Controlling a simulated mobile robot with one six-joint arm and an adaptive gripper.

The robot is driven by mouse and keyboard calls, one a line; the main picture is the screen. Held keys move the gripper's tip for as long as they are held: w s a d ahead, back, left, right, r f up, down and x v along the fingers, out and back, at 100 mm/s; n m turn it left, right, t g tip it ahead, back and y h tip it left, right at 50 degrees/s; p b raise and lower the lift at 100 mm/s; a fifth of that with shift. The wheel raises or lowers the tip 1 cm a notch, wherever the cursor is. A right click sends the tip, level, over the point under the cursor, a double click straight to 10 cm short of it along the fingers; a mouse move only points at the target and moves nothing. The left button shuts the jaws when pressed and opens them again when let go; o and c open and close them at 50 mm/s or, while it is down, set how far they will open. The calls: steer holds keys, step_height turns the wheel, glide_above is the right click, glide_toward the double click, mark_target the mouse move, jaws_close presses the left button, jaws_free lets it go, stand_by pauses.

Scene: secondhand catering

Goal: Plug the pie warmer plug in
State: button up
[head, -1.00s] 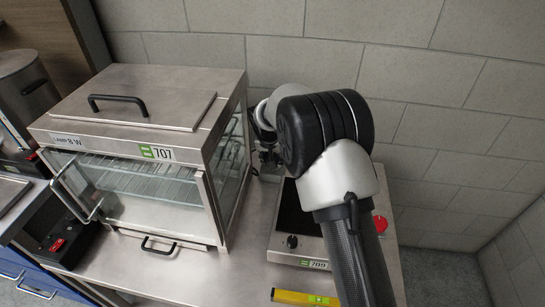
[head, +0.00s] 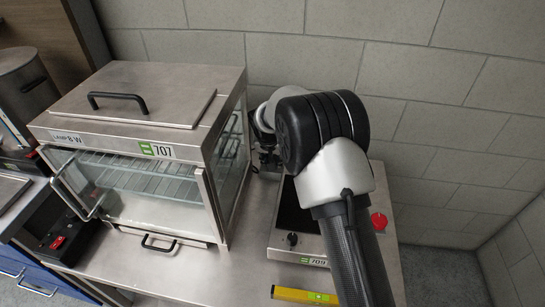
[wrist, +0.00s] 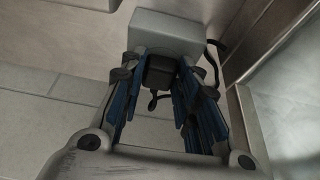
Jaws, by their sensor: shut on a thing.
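The pie warmer (head: 190,110), a steel and glass cabinet marked 707, stands on the bench left of my arm. In the wrist view, my gripper (wrist: 160,68) has blue-padded fingers shut on a black plug (wrist: 160,72). The plug is up against a grey box (wrist: 178,32), which looks like the socket housing. I cannot tell whether its pins are in. A dark cord hangs near the plug, and another dark cable (wrist: 214,62) runs right of the box. In the head view, my gripper (head: 268,158) is small and partly hidden behind my arm, beside the warmer's right side.
A steel appliance marked 709 (head: 283,240) with a black top and red knob (head: 379,221) sits below my arm. A yellow level (head: 303,296) lies at the bench's front. A black box with a red switch (head: 58,243) is left. The block wall (head: 440,100) is behind.

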steer(key=shift+f, duration=0.2)
steer(key=o, duration=1.2)
steer(key=shift+c, duration=0.2)
steer(key=s+d+r, duration=0.2)
steer(key=s+r, duration=0.4)
steer(key=r, duration=0.4)
steer(key=s+d+r, duration=0.3)
steer(key=s+r, duration=0.4)
steer(key=r, duration=0.3)
steer(key=s+d+r+n, duration=0.1)
steer(key=s+d+r, duration=0.2)
steer(key=s, duration=0.6)
steer(key=s+d+r, duration=0.3)
steer(key=s, duration=0.6)
steer(key=s+d+f+n, duration=0.1)
steer(key=s+f, duration=0.2)
steer(key=s, duration=1)
steer(key=shift+d+y, duration=0.15)
steer(key=shift+y, duration=0.25)
